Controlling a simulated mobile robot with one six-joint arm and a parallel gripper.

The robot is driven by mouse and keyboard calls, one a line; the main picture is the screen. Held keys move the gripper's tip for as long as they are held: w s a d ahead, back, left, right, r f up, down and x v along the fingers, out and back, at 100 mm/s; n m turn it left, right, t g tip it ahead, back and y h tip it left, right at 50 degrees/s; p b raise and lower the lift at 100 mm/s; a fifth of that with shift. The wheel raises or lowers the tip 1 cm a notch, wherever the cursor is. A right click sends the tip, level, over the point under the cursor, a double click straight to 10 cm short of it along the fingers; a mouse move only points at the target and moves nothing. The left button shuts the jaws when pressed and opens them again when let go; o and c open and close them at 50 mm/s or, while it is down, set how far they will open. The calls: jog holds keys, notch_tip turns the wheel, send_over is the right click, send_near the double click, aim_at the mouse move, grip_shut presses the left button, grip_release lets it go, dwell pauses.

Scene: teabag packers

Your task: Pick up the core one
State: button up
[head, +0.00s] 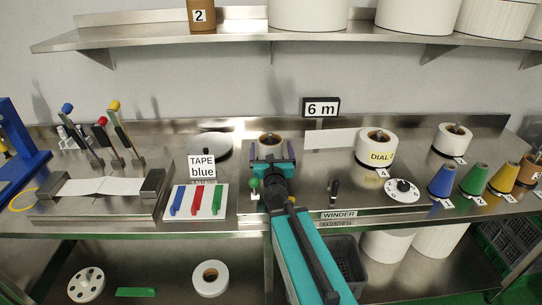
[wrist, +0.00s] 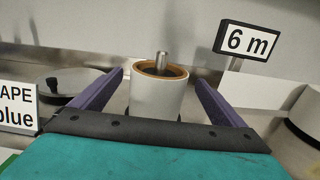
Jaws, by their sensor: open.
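A white roll with a brown core ring (wrist: 158,98) stands upright on a metal spindle (wrist: 161,60) in the wrist view; its top shows in the head view (head: 269,138). My gripper (wrist: 160,80) is open, with one dark finger on each side of the roll and visible gaps between. In the head view my gripper (head: 272,156) is at the winder bench, just in front of the roll. A brown core labelled 2 (head: 203,22) stands on the upper shelf.
A "6 m" sign (head: 321,107) stands behind the bench, right of the roll. A roll marked DIAL (head: 377,147) and several coloured cones (head: 442,180) are at right. The shelf (head: 160,35) overhangs the back.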

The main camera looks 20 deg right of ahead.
jog(key=shift+f+b, duration=0.55)
jog(key=shift+f, duration=0.4)
jog(key=shift+w+d+f+b, duration=0.1)
jog(key=shift+w+b, duration=0.1)
jog(key=shift+b, duration=0.25)
jog(key=b+x, duration=0.1)
jog(key=b, duration=0.2)
jog(key=shift+w, duration=0.25)
jog(key=shift+w, duration=0.15)
jog(key=shift+w, duration=0.1)
jog(key=shift+w+d+r, duration=0.1)
jog(key=shift+w+r, duration=0.05)
jog(key=shift+r, duration=0.05)
jog(key=shift+p+x, duration=0.45)
jog(key=shift+x, duration=1.95)
jog(key=c, duration=1.2)
